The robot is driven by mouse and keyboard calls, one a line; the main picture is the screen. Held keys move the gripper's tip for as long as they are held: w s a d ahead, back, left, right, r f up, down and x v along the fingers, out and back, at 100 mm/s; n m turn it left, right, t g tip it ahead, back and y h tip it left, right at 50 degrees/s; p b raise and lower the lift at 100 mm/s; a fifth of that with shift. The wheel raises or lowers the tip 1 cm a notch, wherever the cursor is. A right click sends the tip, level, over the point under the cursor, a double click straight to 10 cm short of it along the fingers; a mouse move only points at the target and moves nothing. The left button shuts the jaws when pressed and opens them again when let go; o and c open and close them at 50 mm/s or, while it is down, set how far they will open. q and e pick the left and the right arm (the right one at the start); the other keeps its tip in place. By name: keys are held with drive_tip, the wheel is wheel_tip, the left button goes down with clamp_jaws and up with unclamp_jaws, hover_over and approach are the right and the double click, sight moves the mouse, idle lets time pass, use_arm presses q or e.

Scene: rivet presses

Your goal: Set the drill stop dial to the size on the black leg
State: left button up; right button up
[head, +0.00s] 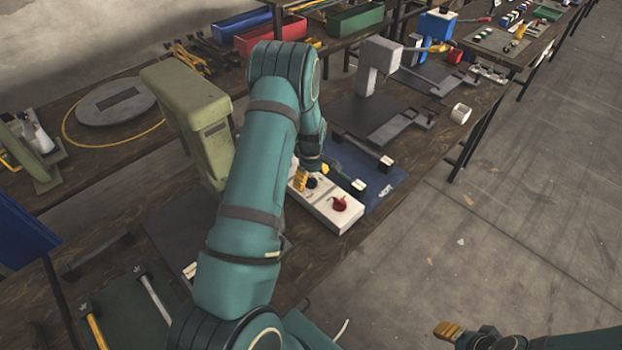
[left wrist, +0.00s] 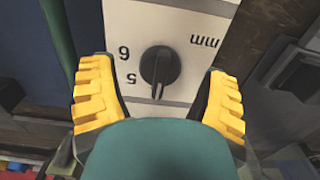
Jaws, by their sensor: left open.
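The black dial (left wrist: 160,66) sits on a white panel (left wrist: 185,22) marked mm, 5 and 6, which read upside down in the left wrist view. Its ridge points toward the bottom of that picture, to the right of the 5. My left gripper (left wrist: 160,100) is open, with one yellow finger on each side of the dial. In the head view, the gripper (head: 301,180) is over the panel's far part, by the black dial (head: 311,182). A dark leg (head: 357,149) with a white tag lies on the blue mat; its size is unreadable. My right gripper (head: 447,330) is away from the bench.
A red knob (head: 338,204) is on the panel's near end. A green leg (head: 338,174) with a white tag lies beside the panel on the blue mat (head: 377,203). A pale green press (head: 200,120) stands to the left. A white cup-like piece (head: 460,113) is near the bench edge.

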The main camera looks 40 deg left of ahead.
use_arm(q)
drive_tip(key=shift+f, duration=0.15)
clamp_jaws()
drive_tip(key=shift+s+m, duration=0.1)
drive_tip(key=shift+m, duration=0.2)
idle(0.3)
drive_tip(key=shift+f+m+b, duration=0.15)
drive_tip(key=shift+m+b, duration=0.6)
drive_tip(key=shift+m, duration=0.15)
drive_tip(key=shift+d+m+b, duration=0.1)
drive_tip(key=shift+m+b, duration=0.5)
drive_tip(key=shift+m, duration=0.6)
drive_tip(key=shift+m+b, duration=0.45)
drive_tip(key=shift+m, duration=0.75)
drive_tip(key=shift+s+m+b, duration=0.1)
drive_tip(key=shift+m+b, duration=0.3)
drive_tip(key=shift+m, duration=0.8)
